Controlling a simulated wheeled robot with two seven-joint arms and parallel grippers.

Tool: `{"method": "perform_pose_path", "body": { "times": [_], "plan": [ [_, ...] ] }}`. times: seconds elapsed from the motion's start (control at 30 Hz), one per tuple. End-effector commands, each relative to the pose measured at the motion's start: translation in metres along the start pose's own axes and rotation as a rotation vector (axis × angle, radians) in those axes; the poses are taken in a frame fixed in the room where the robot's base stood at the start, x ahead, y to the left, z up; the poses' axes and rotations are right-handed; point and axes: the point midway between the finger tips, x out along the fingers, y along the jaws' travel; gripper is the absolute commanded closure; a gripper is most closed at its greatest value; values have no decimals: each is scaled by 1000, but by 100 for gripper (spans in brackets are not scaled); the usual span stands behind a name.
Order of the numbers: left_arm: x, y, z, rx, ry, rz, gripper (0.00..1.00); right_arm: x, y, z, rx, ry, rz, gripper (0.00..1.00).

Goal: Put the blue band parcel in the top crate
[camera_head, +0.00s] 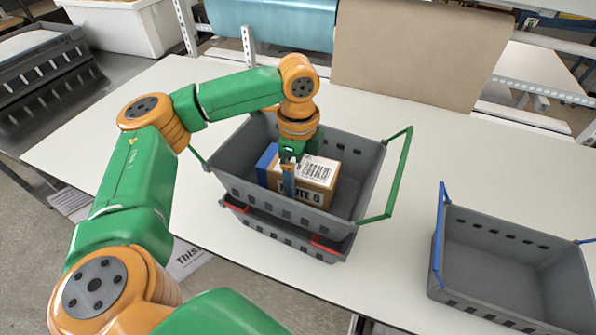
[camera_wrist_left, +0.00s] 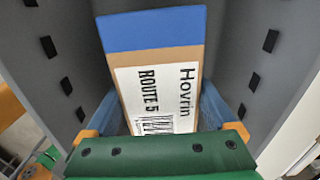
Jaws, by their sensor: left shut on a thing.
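The blue band parcel (camera_head: 318,172) is a brown box with a blue end and a white printed label. It sits inside the top crate (camera_head: 354,190), a grey crate with green handles stacked on another grey crate. My left gripper (camera_head: 288,178) reaches down into the top crate and is shut on the parcel. In the left wrist view the parcel (camera_wrist_left: 153,62) lies between the two blue fingers (camera_wrist_left: 157,112), with its label reading "Hovrin" and "ROUTE 5". I cannot tell whether the parcel touches the crate floor. My right gripper is not in view.
The lower crate with red handles (camera_head: 284,240) is under the top crate. A grey crate with blue handles (camera_head: 510,262) stands at the right of the white table (camera_head: 420,150). A brown paper sheet (camera_head: 415,55) and a blue sheet hang behind. The table between the crates is clear.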

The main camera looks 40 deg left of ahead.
Motion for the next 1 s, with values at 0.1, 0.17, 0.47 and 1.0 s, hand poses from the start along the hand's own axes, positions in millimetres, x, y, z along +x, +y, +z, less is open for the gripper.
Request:
{"method": "perform_pose_path", "body": {
  "times": [0.1, 0.17, 0.47, 1.0],
  "plan": [
    [0, 0, 0, 0, 0, -1, 92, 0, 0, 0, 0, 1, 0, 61],
    [1, 0, 0, 0, 0, 0, 5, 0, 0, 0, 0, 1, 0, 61],
    [-2, 0, 0, 0, 0, -1, 0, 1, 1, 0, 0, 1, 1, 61],
    [-108, -1, 0, 1, -1, -3, 0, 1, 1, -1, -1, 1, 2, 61]
  ]
}}
